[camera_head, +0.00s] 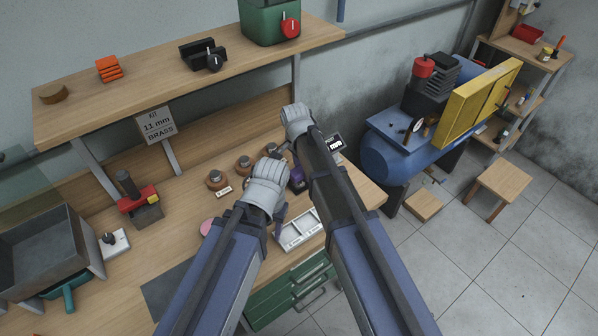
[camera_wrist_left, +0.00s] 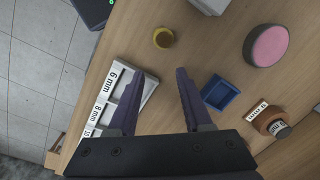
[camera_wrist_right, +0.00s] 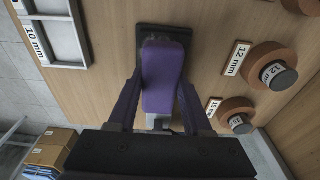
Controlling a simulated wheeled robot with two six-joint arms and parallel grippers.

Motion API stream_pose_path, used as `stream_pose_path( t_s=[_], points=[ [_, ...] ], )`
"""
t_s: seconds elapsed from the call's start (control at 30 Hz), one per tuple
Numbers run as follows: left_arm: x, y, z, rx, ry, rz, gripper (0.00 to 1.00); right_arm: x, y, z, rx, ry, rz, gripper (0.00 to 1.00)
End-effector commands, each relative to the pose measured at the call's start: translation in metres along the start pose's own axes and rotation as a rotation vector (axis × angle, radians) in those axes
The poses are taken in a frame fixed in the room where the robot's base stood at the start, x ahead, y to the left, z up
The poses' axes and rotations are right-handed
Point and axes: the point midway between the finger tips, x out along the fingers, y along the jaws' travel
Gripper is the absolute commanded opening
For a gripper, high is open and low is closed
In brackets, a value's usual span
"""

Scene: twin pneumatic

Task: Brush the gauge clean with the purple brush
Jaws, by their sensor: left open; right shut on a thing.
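The purple brush (camera_wrist_right: 163,75) shows in the right wrist view as a purple block between the fingers of my right gripper (camera_wrist_right: 162,88), which is shut on it. A dark square piece (camera_wrist_right: 150,32) shows at its far end; I cannot tell whether the brush is lifted. In the head view a purple part (camera_head: 297,180) shows between my arms. My left gripper (camera_wrist_left: 164,76) is open and empty above the bench.
A white tray with size labels (camera_head: 298,232) lies near the bench's front edge. A blue tray (camera_wrist_left: 220,93), a yellow ring (camera_wrist_left: 163,38) and a pink disc (camera_wrist_left: 268,46) lie below my left gripper. Several brown fittings (camera_head: 217,179) stand on the bench.

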Motion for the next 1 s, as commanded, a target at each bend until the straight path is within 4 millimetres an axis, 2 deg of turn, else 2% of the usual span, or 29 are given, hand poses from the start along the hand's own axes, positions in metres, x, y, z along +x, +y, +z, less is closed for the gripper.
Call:
stream_pose_path(
  t_s=[0.07, 0.1, 0.2, 0.53, 0.77, 1.0],
  points=[
    [0.001, 0.0, 0.0, 0.0, 0.0, 0.0, 0.5, 0.002, -0.001, -0.008, 0.003, 0.0, 0.0, 0.05],
    [0.001, 0.0, 0.0, 0.0, 0.0, 0.0, 0.5, 0.003, -0.001, -0.012, 0.004, 0.001, 0.0, 0.0],
    [0.002, 0.0, 0.0, 0.0, 0.0, 0.0, 0.5, 0.004, 0.0, -0.019, 0.003, 0.004, 0.0, 0.0],
    [0.0, 0.0, 0.0, 0.0, 0.0, 0.0, 0.5, 0.003, -0.001, -0.024, 0.005, 0.008, -0.002, 0.0],
    [-0.001, 0.0, 0.0, 0.0, 0.0, 0.0, 0.5, 0.001, -0.001, -0.014, 0.005, 0.007, -0.003, 0.0],
    [-0.002, 0.0, 0.0, 0.0, 0.0, 0.0, 0.5, -0.003, 0.0, 0.008, 0.002, 0.004, -0.002, 0.0]
  ],
)
